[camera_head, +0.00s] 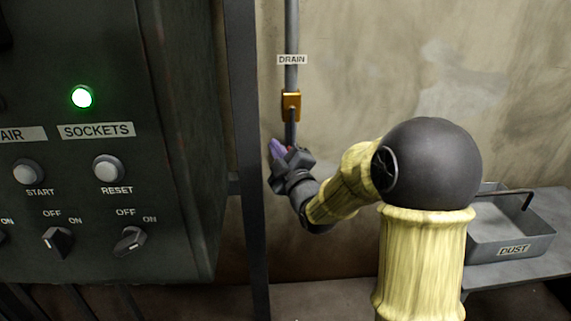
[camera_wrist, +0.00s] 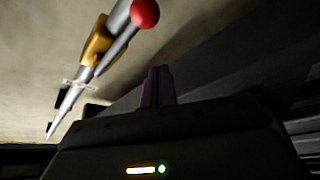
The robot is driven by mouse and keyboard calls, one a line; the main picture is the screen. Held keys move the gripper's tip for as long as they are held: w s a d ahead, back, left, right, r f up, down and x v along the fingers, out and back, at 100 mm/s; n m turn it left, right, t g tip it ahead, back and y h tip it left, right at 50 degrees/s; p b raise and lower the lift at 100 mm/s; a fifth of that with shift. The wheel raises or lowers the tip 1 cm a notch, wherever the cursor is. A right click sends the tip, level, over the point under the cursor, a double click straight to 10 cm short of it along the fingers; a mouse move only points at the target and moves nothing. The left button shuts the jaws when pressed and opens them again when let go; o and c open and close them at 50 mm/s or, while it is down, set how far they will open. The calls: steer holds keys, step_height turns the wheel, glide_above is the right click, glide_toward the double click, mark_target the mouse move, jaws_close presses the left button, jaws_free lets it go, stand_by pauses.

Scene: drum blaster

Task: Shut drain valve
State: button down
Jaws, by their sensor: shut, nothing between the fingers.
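The drain valve is a brass body (camera_head: 291,100) on a vertical grey pipe (camera_head: 291,30) under a DRAIN label (camera_head: 292,60). In the wrist view the brass body (camera_wrist: 97,45) has a grey lever ending in a red ball knob (camera_wrist: 145,13). The lever lies roughly along the pipe, pointing down. My gripper (camera_head: 277,149) is beside the pipe's lower part, just below the brass body. Its purple fingers are shut and empty; in the wrist view the fingertips (camera_wrist: 158,70) are apart from the red knob. In the head view my gripper mostly hides the knob.
A dark control cabinet (camera_head: 180,200) with a lit green lamp (camera_head: 82,97), buttons and switches fills the left. A dark upright post (camera_head: 246,130) stands close left of the pipe. A grey DUST tray (camera_head: 485,249) sits at right. Bare wall lies right of the pipe.

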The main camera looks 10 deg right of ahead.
steer(key=d, duration=0.1)
steer(key=w+d+f+b, duration=0.1)
steer(key=d+b, duration=0.1)
steer(key=shift+w+f, duration=0.4)
steer(key=shift+a, duration=0.15)
